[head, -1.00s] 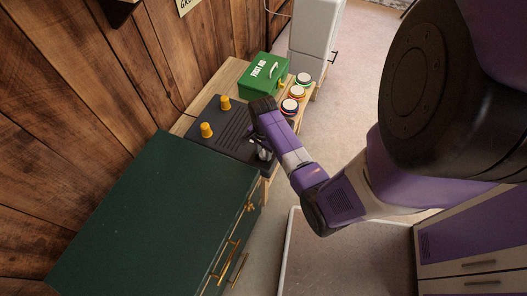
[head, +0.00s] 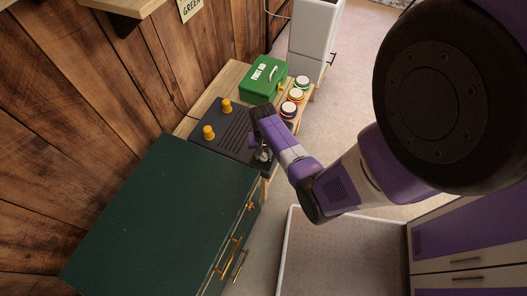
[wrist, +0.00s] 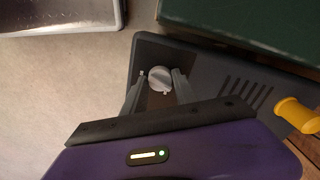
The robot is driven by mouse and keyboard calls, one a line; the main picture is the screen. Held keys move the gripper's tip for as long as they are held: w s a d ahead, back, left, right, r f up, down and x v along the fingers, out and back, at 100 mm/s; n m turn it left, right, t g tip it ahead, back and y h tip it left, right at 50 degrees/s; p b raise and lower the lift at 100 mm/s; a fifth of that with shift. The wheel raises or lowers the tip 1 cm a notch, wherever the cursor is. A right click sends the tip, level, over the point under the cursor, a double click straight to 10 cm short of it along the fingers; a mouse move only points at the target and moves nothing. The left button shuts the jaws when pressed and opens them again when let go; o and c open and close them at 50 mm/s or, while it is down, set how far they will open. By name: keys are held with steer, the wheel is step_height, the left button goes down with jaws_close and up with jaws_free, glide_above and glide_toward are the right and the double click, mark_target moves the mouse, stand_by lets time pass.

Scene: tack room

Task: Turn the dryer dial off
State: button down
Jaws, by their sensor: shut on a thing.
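The dryer (head: 220,148) is a dark grey box with slots and two yellow pegs, standing on a wooden bench. Its dial (wrist: 159,79) is a round, light grey knob with a ridge across it, on the dryer's top near one end. Small pale marks show beside the dial. My gripper (wrist: 158,86) has one finger on each side of the dial and is shut on it. In the head view my gripper (head: 263,153) is at the dryer's front right corner, and the wrist partly hides the dryer's right side.
A dark green cabinet (head: 160,215) stands close beside the dryer. A green first aid box (head: 264,79) and several small round tins (head: 296,95) are beyond it on the bench. A pale-rimmed tray (head: 345,250) lies on the floor at right.

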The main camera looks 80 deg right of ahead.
steer(key=shift+n+p, duration=0.55)
steer(key=shift+n, duration=1.45)
steer(key=c, duration=1)
jaws_free()
steer(key=shift+o, duration=0.2)
steer(key=shift+r, duration=0.1)
steer(key=shift+r+p, duration=0.7)
steer(key=shift+r, duration=3.1)
